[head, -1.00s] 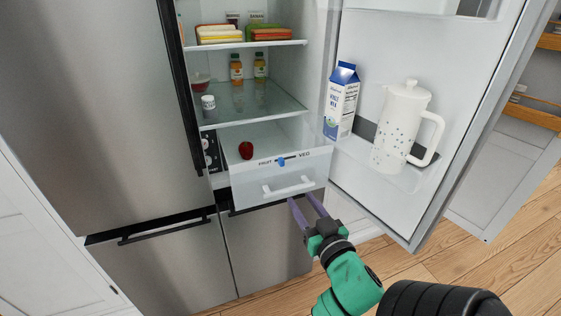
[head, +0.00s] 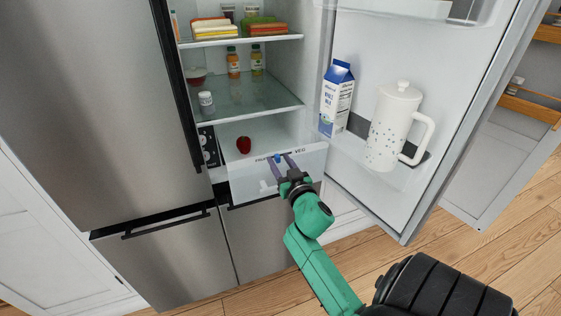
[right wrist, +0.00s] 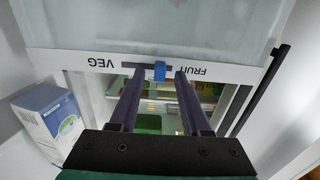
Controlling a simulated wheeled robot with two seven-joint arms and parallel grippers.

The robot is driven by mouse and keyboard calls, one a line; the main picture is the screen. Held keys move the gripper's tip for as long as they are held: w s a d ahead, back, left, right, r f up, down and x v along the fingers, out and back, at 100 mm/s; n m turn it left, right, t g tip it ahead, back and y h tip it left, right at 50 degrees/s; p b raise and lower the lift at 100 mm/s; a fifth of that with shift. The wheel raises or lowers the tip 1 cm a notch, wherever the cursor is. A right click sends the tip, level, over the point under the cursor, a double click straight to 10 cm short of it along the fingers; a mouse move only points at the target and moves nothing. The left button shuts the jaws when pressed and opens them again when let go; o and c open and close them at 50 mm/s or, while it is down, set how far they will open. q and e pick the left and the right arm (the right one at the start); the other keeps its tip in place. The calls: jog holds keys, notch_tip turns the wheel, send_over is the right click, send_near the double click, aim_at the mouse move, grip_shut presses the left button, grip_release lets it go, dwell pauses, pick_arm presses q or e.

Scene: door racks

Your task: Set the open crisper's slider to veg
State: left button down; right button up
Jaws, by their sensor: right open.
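The crisper drawer (head: 243,186) is pulled open at the bottom of the fridge. Its blue slider (head: 277,158) sits on a dark track along the top of the drawer front. In the right wrist view the blue slider (right wrist: 159,70) is nearer the FRUIT label (right wrist: 193,70) than the VEG label (right wrist: 103,62). My right gripper (right wrist: 160,73) is open, with one fingertip on each side of the slider; contact cannot be told. In the head view the right gripper (head: 278,159) partly covers the labels and the handle. My left gripper is not in view.
A red apple (head: 243,145) lies in the drawer. The open fridge door on the right holds a milk carton (head: 337,98) and a white pitcher (head: 394,125). A glass shelf (head: 240,102) is above the drawer. Wood floor (head: 480,250) is clear at the right.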

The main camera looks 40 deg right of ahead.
grip_shut()
dwell(1.3)
